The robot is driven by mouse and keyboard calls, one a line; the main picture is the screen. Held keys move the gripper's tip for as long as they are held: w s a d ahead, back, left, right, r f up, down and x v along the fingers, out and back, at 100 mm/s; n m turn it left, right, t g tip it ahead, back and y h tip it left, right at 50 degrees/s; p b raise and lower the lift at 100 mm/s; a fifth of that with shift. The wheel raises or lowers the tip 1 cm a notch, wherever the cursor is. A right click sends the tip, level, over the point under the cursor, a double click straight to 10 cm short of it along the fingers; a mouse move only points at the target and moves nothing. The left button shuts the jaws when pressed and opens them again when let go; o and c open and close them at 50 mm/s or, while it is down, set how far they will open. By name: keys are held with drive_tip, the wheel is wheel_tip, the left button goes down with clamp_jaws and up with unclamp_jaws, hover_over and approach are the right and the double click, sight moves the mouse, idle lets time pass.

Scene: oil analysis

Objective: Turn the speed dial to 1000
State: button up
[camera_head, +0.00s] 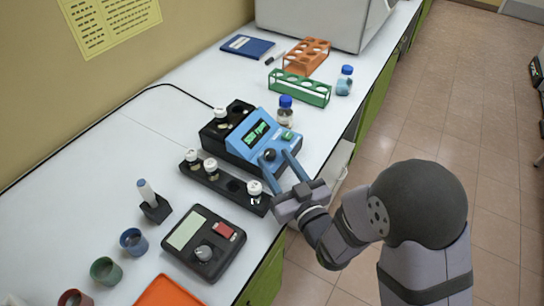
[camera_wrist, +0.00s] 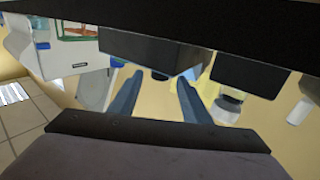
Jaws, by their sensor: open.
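A blue stirrer unit (camera_head: 243,136) with a lit green display (camera_head: 257,133) stands on the bench in the head view. The display text is too small to read surely. A dark round dial (camera_head: 269,155) is on its sloping front, with a green button (camera_head: 287,135) to its right. My gripper (camera_head: 274,158) is open, its two blue fingers reaching to the front panel, one on each side of the dial. I cannot tell whether they touch it. In the wrist view my gripper's fingers (camera_wrist: 157,82) are apart; the dial is not clearly visible there.
A black rack (camera_head: 226,180) with white-capped vials stands in front of the unit, close to my gripper. A black meter (camera_head: 203,243) lies nearer. A green rack (camera_head: 299,88), an orange rack (camera_head: 307,56) and blue-capped bottles (camera_head: 345,80) stand behind. The bench edge is to the right.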

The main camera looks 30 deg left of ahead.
sight(274, 156)
drive_tip(key=shift+b+v, duration=0.3)
drive_tip(key=shift+v, duration=1.3)
drive_tip(key=shift+w, duration=0.1)
drive_tip(key=shift+w+a+r+g+y+b, duration=0.1)
drive_tip(key=shift+w+a+g+y+b, duration=0.05)
drive_tip(key=shift+w+g+y+b, duration=0.2)
drive_tip(key=shift+w+r+n+g+y+b, duration=0.1)
drive_tip(key=shift+w+n+g+y+b, duration=0.25)
drive_tip(key=shift+n+g+y+b, duration=0.35)
drive_tip(key=shift+w+d+n+g+b, duration=0.15)
drive_tip(key=shift+d+n+g, duration=0.2)
drive_tip(key=shift+n+g, duration=0.35)
drive_tip(key=shift+w+d+n+g+b, duration=0.15)
drive_tip(key=shift+d+n+g, duration=0.2)
drive_tip(key=shift+g, duration=0.5)
drive_tip(key=shift+a, duration=0.1)
drive_tip(key=shift+p+x, duration=0.7)
drive_tip(key=shift+x, duration=2.95)
drive_tip(key=shift+c, duration=0.5)
drive_tip(key=c, duration=0.9)
